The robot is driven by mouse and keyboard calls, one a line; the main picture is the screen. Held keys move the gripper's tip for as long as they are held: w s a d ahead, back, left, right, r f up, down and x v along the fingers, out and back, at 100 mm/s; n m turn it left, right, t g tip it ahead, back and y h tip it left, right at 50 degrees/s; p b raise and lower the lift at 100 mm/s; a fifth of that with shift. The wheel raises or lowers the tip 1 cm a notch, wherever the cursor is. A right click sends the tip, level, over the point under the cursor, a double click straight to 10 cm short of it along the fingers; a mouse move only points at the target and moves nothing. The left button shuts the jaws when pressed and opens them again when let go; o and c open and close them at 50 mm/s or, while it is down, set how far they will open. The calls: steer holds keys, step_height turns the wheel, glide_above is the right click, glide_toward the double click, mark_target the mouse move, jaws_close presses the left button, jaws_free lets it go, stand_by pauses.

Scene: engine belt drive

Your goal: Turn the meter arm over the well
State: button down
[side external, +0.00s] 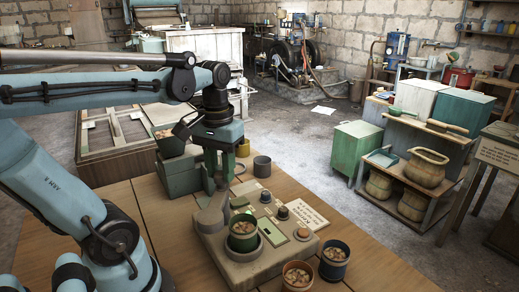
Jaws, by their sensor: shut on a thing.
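A grey-beige meter block (235,268) sits on the wooden bench, with knobs, a small green panel and a white label plate on top. A green cup (243,236) filled with brown lumps stands in a round ring near its front, where the well appears to be. A grey raised part (209,217), which looks like the meter arm, is at the block's back left corner, left of the cup. My gripper (222,183) points down there, its dark green fingers shut on this part. The exact contact is small and partly hidden.
Two cups of brown lumps, one rust-coloured (297,276) and one dark (334,261), stand at the block's front right. A green hopper box (178,172) is close behind my gripper on the left. A dark empty-looking cup (262,167) stands behind the block. Bench right of it is clear.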

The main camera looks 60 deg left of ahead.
steer(key=n, duration=0.3)
steer(key=shift+n, duration=2.3)
steer(key=c, duration=0.8)
jaws_free()
step_height(320, 180, up, 12)
steer(key=shift+r, duration=0.1)
